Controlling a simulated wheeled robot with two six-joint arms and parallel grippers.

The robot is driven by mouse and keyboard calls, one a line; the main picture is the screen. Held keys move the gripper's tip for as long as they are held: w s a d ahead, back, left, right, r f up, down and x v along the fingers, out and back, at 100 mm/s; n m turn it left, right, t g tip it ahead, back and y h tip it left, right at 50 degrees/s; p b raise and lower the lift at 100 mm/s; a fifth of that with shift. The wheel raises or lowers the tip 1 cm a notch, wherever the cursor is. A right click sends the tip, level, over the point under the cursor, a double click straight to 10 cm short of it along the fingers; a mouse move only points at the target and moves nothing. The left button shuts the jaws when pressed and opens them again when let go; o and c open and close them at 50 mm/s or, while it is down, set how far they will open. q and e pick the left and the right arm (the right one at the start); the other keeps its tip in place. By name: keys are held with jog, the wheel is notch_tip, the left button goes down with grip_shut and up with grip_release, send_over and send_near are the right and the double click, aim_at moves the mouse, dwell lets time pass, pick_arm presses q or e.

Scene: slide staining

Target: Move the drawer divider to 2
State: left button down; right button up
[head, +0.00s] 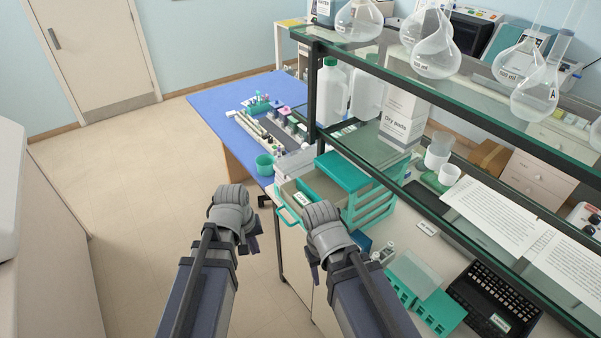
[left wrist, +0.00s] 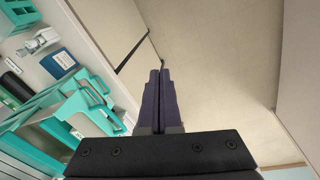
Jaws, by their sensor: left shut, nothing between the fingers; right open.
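A teal drawer unit (head: 372,212) stands at the bench edge under the glass shelf. One drawer (head: 285,214) is pulled out, with a teal handle and a white label on its front. Its inside is partly visible; I cannot make out the divider or its position marks. My left gripper (head: 253,243) is left of the open drawer, apart from it. In the left wrist view its fingers (left wrist: 158,98) are shut and empty over the floor, right of the teal drawer parts (left wrist: 78,118). My right gripper (head: 314,268) is open in front of the unit, its fingers mostly hidden behind its wrist.
A teal cup (head: 265,164) and staining items stand on the blue bench top (head: 211,104). The glass shelf (head: 470,110) with flasks overhangs the bench. The floor at left is clear.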

pick_arm(q)
jog(key=w+d+r+n+t+h+p, duration=0.1)
jog(key=w+d+r+n+t+h, duration=0.15)
jog(key=w+r+n, duration=0.45)
jog(key=n+t+h, duration=0.2)
jog(key=n+h, duration=0.2)
jog(key=n, duration=1.1)
send_near(310, 195)
jog(key=shift+g, duration=0.25)
jog(key=b+x, duration=0.5)
jog(key=b, duration=0.2)
jog(key=shift+w+d+f, duration=0.1)
jog(key=shift+w+f, duration=0.1)
jog(key=shift+w, duration=0.05)
jog(key=shift+w+d, duration=0.1)
pick_arm(e)
notch_tip(310, 195, down, 4)
pick_arm(q)
jog(key=w+d, duration=0.1)
jog(key=d, duration=0.1)
jog(key=w+d, duration=0.2)
jog(key=shift+w+d, duration=0.15)
jog(key=shift+d, duration=0.15)
jog(key=shift+a, duration=0.1)
pick_arm(e)
jog(key=shift+r, duration=0.1)
